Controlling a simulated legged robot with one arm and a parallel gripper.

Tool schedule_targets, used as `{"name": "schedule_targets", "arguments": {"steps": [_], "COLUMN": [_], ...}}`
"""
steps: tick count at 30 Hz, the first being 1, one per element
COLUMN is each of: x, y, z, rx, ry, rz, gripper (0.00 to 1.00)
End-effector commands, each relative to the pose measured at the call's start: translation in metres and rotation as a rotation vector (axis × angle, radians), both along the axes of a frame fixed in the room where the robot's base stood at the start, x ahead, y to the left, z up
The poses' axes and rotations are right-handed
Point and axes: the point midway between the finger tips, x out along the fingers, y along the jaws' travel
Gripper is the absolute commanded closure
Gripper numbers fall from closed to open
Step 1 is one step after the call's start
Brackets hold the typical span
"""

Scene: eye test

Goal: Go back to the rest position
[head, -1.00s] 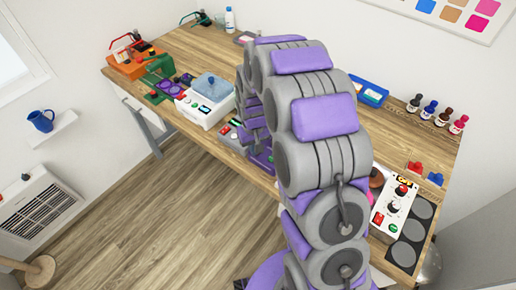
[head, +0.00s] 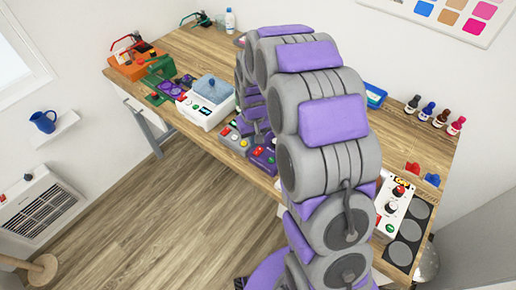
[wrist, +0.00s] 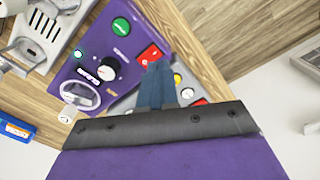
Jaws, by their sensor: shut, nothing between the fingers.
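My gripper (wrist: 159,70) shows in the wrist view with its two blue fingers together and nothing between them. The fingers point over the edge between a purple control box (wrist: 101,45) and a grey control box (wrist: 187,80). Their tips overlap the red button area of the purple box in the picture; I cannot tell the height above it. In the head view my grey and purple arm arches over the bench, and its own links hide the gripper. The purple box (head: 262,157) and grey box (head: 236,139) show beside the arm there.
The wooden bench (head: 190,41) also carries a white device with a blue lid (head: 211,88), an orange unit (head: 134,65), several small bottles (head: 434,112), a blue tray (head: 375,93) and a white knob box (head: 393,207). Open floor (head: 150,225) lies in front.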

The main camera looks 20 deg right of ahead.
Motion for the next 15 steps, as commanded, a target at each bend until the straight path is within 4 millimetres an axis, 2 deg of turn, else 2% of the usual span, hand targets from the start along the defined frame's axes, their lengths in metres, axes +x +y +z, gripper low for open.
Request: {"name": "schedule_targets", "arguments": {"steps": [6, 15], "x": [0.000, 0.000], "y": [0.000, 0.000], "z": [0.016, 0.017], "rx": [0.000, 0.000], "ry": [-0.002, 0.000], "rz": [0.000, 0.000], "gripper": [1.00, 1.00]}}
